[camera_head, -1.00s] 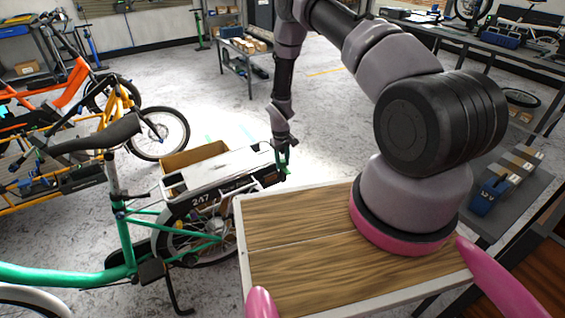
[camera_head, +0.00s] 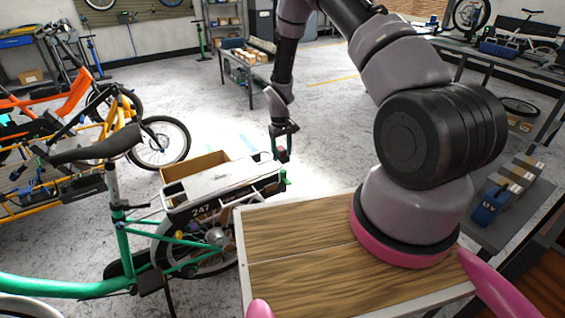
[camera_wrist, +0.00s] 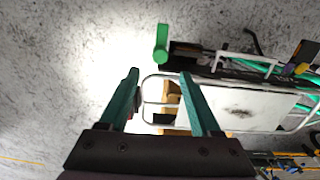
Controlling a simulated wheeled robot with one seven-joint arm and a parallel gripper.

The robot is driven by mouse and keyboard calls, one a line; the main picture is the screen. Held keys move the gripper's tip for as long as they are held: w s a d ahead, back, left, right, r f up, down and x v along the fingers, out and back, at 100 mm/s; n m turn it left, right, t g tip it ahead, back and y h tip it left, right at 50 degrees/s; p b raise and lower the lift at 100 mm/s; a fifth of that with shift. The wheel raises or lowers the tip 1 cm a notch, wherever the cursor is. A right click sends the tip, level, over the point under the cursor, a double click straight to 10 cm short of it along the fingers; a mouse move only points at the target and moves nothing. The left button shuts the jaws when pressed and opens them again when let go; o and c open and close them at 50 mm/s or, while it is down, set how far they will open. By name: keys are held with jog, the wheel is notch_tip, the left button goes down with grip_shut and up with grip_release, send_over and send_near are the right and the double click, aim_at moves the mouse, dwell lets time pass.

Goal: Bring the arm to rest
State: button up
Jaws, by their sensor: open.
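My gripper (camera_head: 283,157) hangs from my arm just beyond the rear end of the green cargo bike's rack, with its fingers pointing down. In the wrist view my gripper (camera_wrist: 160,95) has its two green fingers spread wide apart. Nothing is clearly held between them. The green cargo bike (camera_head: 70,284) stands at the left, with a white-topped rear rack (camera_head: 222,182) marked 247. A small green part (camera_wrist: 161,43) sticks out at the rack's end.
An open cardboard box (camera_head: 190,164) stands behind the rack. Orange and yellow cargo bikes (camera_head: 45,105) stand at the left. A wooden-topped surface (camera_head: 300,245) lies under my arm's base. A workbench (camera_head: 480,50) is at the right. The floor behind my gripper is clear.

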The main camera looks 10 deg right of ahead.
jog(key=shift+r, duration=0.5)
jog(key=s+d+r+m+t, duration=0.2)
jog(key=r, duration=1.4)
jog(key=s+d+r+m+t, duration=0.1)
jog(key=d+r+m, duration=0.1)
jog(key=r, duration=1.5)
jog(key=s+d+r+m+t+y, duration=0.1)
jog(key=s+r+m+t, duration=0.1)
jog(key=s+r, duration=0.9)
jog(key=s+r+m+t, duration=0.1)
jog(key=s+r, duration=0.3)
jog(key=s, duration=0.3)
jog(key=s+r+m+t+y, duration=0.1)
jog(key=s+r, duration=0.3)
jog(key=s, duration=0.4)
jog(key=shift+s+d, duration=0.25)
